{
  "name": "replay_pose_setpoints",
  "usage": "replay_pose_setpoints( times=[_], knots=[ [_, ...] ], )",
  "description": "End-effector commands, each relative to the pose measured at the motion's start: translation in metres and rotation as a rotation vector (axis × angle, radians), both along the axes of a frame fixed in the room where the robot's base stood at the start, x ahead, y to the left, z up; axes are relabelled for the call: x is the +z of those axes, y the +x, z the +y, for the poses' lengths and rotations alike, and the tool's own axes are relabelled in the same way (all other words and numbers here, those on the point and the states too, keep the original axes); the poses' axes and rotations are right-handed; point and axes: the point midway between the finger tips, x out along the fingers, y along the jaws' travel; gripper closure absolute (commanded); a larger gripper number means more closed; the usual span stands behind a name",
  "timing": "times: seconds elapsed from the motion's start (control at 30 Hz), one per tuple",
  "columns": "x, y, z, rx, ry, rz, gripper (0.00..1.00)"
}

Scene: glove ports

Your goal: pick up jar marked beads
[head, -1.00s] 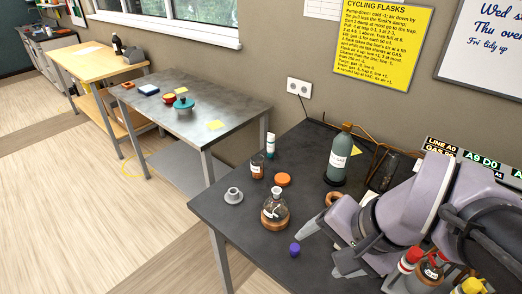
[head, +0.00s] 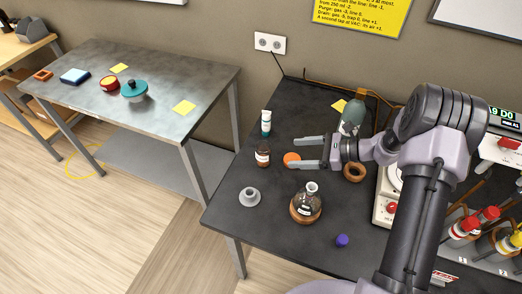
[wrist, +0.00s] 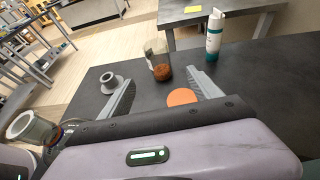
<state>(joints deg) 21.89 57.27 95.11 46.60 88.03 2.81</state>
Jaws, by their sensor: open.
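A small glass jar (head: 262,155) with brown contents and a pale label stands upright on the dark bench; I cannot read its label. It also shows in the wrist view (wrist: 160,64), beyond and between my fingers. My gripper (head: 293,152) is open and empty, its two fingers pointing left toward the jar, with a gap between. In the wrist view my gripper (wrist: 160,78) shows both fingers apart.
A white-and-teal tube (head: 266,123) stands behind the jar, and a grey cup-like piece (head: 250,197) stands in front of it. A round flask (head: 306,204) on a cork ring, a purple stopper (head: 342,240) and a green bottle (head: 351,116) are nearby. The bench's left edge is close.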

Motion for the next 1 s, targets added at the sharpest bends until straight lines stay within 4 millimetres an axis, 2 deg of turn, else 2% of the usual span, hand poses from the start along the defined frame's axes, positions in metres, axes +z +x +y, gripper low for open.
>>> replay_pose_setpoints(
  times=[0.03,0.2,0.3,0.57,0.77,0.93,0.97,1.0],
  knots=[
    [-0.009,0.002,0.014,0.006,0.0,0.0,0.27],
    [-0.029,0.013,0.061,0.009,-0.002,0.001,0.27],
    [-0.037,0.018,0.08,0.007,-0.003,0.0,0.27],
    [-0.047,0.024,0.106,0.006,-0.003,-0.001,0.27],
    [-0.061,0.033,0.139,0.007,-0.003,-0.001,0.27],
    [-0.059,0.034,0.14,0.005,-0.003,-0.001,0.27],
    [-0.059,0.034,0.14,0.005,-0.003,-0.001,0.29],
    [-0.059,0.034,0.14,0.005,-0.003,-0.001,0.37]
  ],
)
